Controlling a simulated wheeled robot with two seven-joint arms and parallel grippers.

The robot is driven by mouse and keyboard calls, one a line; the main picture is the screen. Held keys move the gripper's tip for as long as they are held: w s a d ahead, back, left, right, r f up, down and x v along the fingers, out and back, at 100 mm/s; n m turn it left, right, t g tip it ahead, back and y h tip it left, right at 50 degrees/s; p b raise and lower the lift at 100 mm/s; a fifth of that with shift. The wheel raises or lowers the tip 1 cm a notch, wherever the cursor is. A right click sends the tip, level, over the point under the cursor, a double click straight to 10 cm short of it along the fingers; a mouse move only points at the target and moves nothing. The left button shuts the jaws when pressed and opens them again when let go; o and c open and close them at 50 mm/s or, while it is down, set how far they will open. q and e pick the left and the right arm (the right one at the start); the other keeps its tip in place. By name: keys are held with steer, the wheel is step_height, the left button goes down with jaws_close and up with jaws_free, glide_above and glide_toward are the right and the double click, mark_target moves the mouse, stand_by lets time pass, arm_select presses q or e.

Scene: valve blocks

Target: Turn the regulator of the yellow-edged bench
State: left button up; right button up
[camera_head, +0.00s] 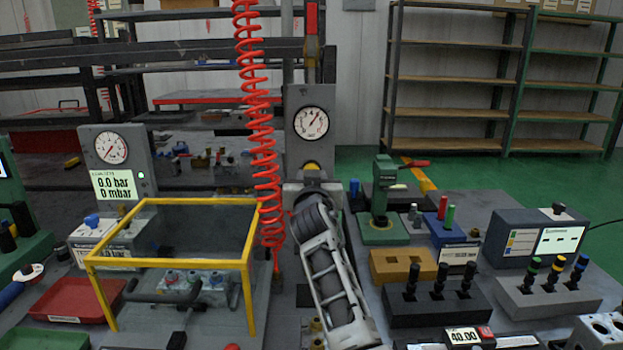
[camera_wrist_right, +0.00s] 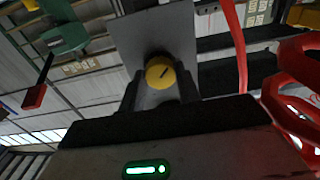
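The regulator's round yellow knob (camera_head: 312,167) sits on a grey upright panel (camera_head: 297,98) below a white dial gauge (camera_head: 311,122). In the right wrist view the knob (camera_wrist_right: 160,73) faces me and has a dark slanted mark. My right gripper (camera_wrist_right: 160,88) is at the knob, with one dark finger on each side and a small gap visible beside it. It looks open; contact is not visible. In the head view my right gripper (camera_head: 310,190) is just below the knob, partly hidden by my arm. My left gripper is not in view.
A clear box with yellow edges (camera_head: 170,201) stands left of the panel. A red coiled hose (camera_head: 262,130) hangs close beside the panel. A second gauge (camera_head: 111,148) and a display reading 0.0 bar (camera_head: 114,185) are further left. Valve blocks and instruments crowd the right side.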

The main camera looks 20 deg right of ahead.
arm_select(q)
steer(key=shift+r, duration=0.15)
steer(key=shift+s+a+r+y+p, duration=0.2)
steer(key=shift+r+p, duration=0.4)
steer(key=shift+p, duration=1)
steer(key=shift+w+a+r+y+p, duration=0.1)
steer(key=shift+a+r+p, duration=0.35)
steer(key=shift+p, duration=1.15)
arm_select(e)
steer(key=shift+d+r+n, duration=0.1)
steer(key=shift+r+n, duration=0.05)
steer(key=shift+n, duration=4.25)
steer(key=shift+r+n, duration=0.1)
steer(key=shift+n, duration=4.3)
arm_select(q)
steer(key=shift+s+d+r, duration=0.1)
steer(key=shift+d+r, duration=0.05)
